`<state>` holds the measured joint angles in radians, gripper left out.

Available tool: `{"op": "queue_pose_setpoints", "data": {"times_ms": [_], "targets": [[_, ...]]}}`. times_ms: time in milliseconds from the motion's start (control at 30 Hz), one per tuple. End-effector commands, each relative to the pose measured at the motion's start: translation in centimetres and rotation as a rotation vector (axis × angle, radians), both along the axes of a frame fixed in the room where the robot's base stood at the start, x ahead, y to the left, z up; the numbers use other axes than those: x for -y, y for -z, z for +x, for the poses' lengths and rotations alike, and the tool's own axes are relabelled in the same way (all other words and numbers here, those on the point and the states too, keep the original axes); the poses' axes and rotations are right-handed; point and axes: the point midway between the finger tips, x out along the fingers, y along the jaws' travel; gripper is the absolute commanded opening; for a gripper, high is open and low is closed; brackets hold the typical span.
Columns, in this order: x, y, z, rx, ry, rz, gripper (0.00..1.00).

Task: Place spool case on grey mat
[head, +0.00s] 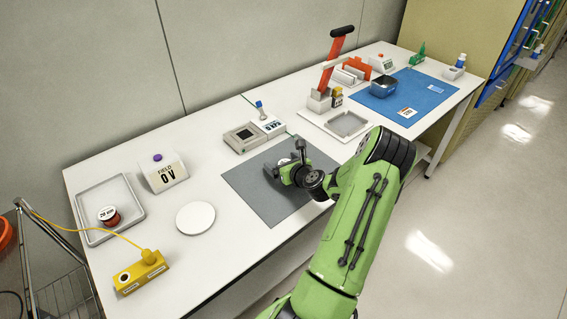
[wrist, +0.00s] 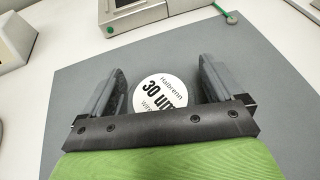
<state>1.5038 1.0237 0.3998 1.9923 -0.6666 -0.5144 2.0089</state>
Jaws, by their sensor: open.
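A round spool case with a white "30 um" label (wrist: 160,92) lies flat on the grey mat (wrist: 268,75) in the wrist view. My gripper (wrist: 162,68) is open, with one finger on each side of the case. A gap shows between the label and the right finger; whether the left finger touches the case is unclear. The near part of the case is hidden behind my gripper's palm. In the head view, my gripper (head: 284,170) is low over the grey mat (head: 248,184), and the case is mostly hidden by it.
A grey device (head: 252,135) stands behind the mat. A white disc (head: 195,218) and a box marked "FIELD 0 V" (head: 162,172) are to its left. A red spool (head: 109,216) sits in a metal tray at far left. A blue mat (head: 408,100) with items is at right.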

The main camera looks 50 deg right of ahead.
Motion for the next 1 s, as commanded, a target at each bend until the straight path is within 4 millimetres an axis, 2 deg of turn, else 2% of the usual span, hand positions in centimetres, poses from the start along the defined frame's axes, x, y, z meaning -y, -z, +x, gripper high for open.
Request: {"op": "queue_pose_setpoints", "data": {"times_ms": [67,133,400,600,867,967,1000], "targets": [[0.0,-0.5,0.0,0.001,0.000,0.000,0.94],[-0.3,-0.8,-1.1,-0.001,0.003,0.002,0.94],[-3.0,-3.6,-7.2,-0.002,0.005,0.003,0.94],[-4.3,-4.8,-9.8,-0.001,0.002,0.001,0.94],[-4.9,-5.1,-9.8,-0.012,-0.024,-0.016,0.94],[-7.7,-6.1,-7.3,-0.106,-0.202,-0.137,0.94],[-9.8,-6.6,-5.8,-0.169,-0.327,-0.225,0.94]]}}
